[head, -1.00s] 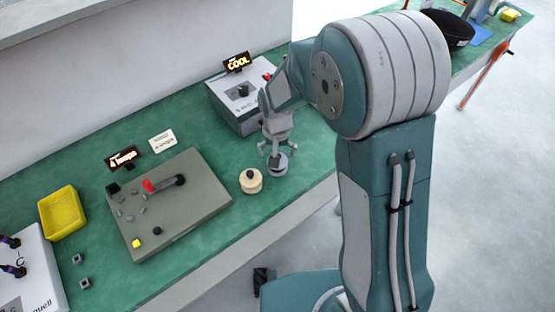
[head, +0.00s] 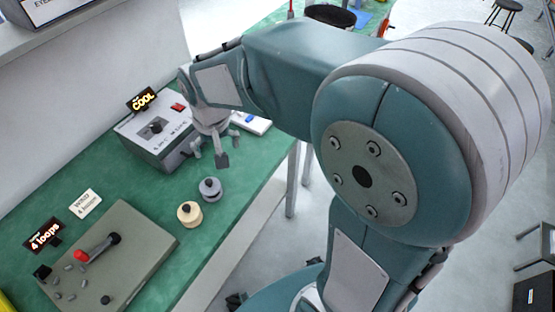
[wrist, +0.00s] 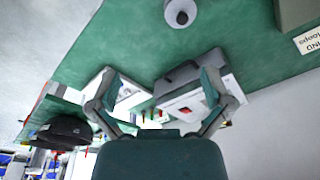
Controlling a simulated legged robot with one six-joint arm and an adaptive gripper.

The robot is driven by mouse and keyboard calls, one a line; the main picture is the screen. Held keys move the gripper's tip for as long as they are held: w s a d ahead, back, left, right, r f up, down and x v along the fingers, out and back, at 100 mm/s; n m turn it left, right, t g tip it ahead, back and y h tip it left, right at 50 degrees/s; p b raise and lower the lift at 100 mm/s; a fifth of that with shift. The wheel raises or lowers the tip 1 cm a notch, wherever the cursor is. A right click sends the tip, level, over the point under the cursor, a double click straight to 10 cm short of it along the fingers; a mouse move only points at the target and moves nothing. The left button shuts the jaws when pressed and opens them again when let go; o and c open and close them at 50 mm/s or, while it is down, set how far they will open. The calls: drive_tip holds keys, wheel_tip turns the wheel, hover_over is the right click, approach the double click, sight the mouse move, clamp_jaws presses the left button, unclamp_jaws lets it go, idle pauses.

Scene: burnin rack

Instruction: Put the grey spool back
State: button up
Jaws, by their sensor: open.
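The grey spool (head: 210,190) stands upright on the green bench top, close beside a cream spool (head: 189,213), with a small gap between them. The grey spool also shows at the top edge of the wrist view (wrist: 180,12), partly cut off. My gripper (head: 215,157) is open and empty, raised above the bench behind the grey spool and apart from it. In the wrist view its two fingers (wrist: 160,82) are spread wide with nothing between them.
A grey box with a COOL sign (head: 160,137) stands at the back. The bench's front edge is close to the spools.

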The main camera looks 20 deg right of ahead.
drive_tip(key=s+d+r+t, duration=0.2)
drive_tip(key=s+d+r, duration=0.2)
drive_tip(key=s, duration=0.3)
drive_tip(key=s+d+r+t, duration=0.2)
drive_tip(key=s+d+r, duration=0.2)
drive_tip(key=s, duration=0.4)
drive_tip(key=shift+s+d+r+n, duration=0.2)
drive_tip(key=shift+s+r+n, duration=0.05)
drive_tip(key=shift+s+n, duration=0.05)
idle(0.4)
